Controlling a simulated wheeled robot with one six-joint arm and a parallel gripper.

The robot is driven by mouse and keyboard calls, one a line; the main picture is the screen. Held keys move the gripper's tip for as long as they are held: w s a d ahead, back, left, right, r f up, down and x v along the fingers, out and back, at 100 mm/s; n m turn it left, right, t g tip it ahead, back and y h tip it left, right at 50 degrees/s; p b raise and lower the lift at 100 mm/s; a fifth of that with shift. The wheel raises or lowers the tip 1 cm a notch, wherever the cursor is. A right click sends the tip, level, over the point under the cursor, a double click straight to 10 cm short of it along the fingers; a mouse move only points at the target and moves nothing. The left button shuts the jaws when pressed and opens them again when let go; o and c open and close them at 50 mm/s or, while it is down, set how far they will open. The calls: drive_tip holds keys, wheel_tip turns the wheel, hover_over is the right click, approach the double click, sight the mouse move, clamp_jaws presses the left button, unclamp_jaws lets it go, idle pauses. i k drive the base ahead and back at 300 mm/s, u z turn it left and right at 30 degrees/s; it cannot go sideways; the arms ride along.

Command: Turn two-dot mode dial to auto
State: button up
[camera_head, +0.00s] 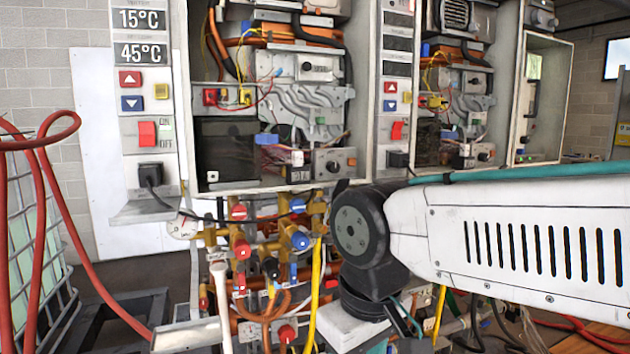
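Two open heater units stand side by side. The left one has a small grey control box with a dark round dial (333,167) at its lower right. The right one has a similar dial (483,157) low inside. Another dark knob (307,66) sits higher in the left unit. Dot marks and the auto label are too small to read, so I cannot tell which is the two-dot mode dial. My arm reaches in from the right, below the units, and bends down near the middle. My gripper's fingers are not visible.
Brass pipes with red and blue valve knobs (300,241) crowd the space under the left unit. A side panel (147,133) has a red switch and displays. Red hoses (40,170) and a metal cage (45,250) are at left. An open door (543,95) is at right.

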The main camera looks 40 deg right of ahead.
sight(482, 156)
drive_tip(key=z, duration=1.7)
drive_tip(key=k, duration=0.6)
drive_tip(key=z, duration=0.2)
drive_tip(key=i, duration=1.45)
drive_tip(key=u, duration=0.8)
